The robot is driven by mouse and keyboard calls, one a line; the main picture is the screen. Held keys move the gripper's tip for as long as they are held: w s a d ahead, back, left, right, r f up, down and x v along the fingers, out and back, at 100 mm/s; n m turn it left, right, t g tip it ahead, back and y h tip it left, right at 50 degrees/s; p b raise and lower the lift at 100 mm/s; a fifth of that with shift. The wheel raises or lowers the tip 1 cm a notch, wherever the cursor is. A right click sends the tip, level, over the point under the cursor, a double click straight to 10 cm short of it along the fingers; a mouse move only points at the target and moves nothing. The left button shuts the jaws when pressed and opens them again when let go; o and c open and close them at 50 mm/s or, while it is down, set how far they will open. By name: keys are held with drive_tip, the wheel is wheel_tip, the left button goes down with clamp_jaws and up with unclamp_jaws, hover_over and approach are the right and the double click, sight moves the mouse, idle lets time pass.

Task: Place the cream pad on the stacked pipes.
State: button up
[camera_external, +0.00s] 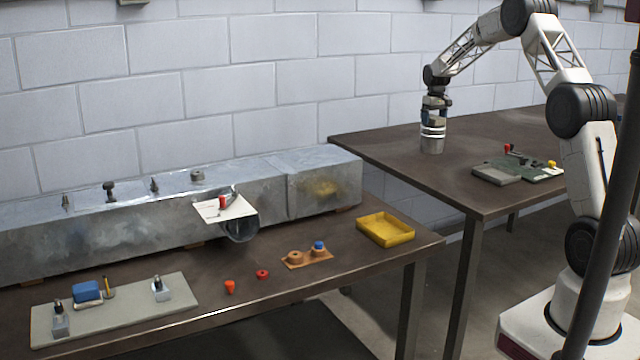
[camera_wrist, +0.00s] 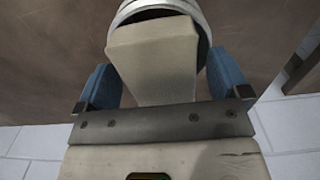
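My gripper (camera_external: 434,112) is at the back of the right-hand table, pointing down just above a short upright silver cylinder (camera_external: 432,146), apparently the stacked pipes. In the wrist view a cream pad (camera_wrist: 155,60) lies between my two blue fingers (camera_wrist: 158,82). It is tilted in the picture and overlaps the round metal pipe rim (camera_wrist: 201,12). The fingers are wide apart, on either side of the pad. Whether both touch it cannot be told. I cannot tell whether the pad rests on the pipes. The pad is not clear in the external view.
Grey and green plates (camera_external: 497,173) with small red and yellow parts lie right of the pipes. The left table holds a long metal duct (camera_external: 140,220), a yellow tray (camera_external: 385,230) and a grey board (camera_external: 120,310). The right table's front left is clear.

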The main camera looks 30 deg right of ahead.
sight(434, 117)
drive_tip(key=shift+r, duration=0.1)
wheel_tip(434, 117, up, 12)
idle(0.9)
idle(0.6)
